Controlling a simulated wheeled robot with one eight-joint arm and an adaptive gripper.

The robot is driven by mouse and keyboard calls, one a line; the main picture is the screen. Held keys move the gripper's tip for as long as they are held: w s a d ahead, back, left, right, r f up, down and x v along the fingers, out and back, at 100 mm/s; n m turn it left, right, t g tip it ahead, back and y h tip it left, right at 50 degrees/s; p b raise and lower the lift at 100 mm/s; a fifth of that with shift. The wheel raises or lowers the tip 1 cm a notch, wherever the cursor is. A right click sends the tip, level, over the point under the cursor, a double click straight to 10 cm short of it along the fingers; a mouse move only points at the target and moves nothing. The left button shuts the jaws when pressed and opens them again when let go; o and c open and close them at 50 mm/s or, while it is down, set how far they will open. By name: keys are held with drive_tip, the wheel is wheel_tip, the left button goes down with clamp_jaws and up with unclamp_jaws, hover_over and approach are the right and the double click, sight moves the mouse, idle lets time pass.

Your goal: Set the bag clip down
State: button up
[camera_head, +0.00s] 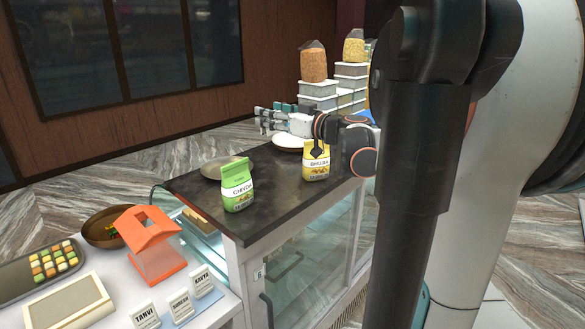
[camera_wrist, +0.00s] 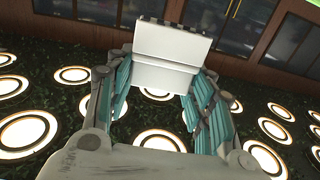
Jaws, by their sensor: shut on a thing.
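My gripper (camera_head: 268,118) reaches left above the dark counter top (camera_head: 205,193), beyond the snack bags. In the wrist view my gripper (camera_wrist: 165,90) is shut on a white, two-part flat piece, the bag clip (camera_wrist: 170,58), between its teal pads. I cannot make out the clip in the head view. A green CHIVDA bag (camera_head: 237,186) stands upright at the counter's front. A yellow BHUJIA bag (camera_head: 316,163) stands to its right, below my arm, its top partly hidden.
A round grey plate (camera_head: 222,168) lies behind the green bag, and a white plate (camera_head: 288,142) lies beneath my gripper. An orange stand (camera_head: 155,245) and name cards (camera_head: 181,303) are at the lower left. Dark counter surface between the bags is clear.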

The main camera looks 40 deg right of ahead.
drive_tip(key=shift+w+d+r, duration=0.15)
drive_tip(key=shift+w+r, duration=0.2)
drive_tip(key=shift+r, duration=0.15)
drive_tip(key=shift+w+d+f+h, duration=0.1)
drive_tip(key=shift+d+f+h, duration=0.05)
drive_tip(key=shift+f+h, duration=0.2)
wheel_tip(320, 180, down, 19)
drive_tip(key=b, duration=0.4)
drive_tip(key=shift+f, duration=0.15)
drive_tip(key=shift+f+b, duration=0.1)
drive_tip(key=shift+b, duration=0.25)
drive_tip(key=o, duration=0.9)
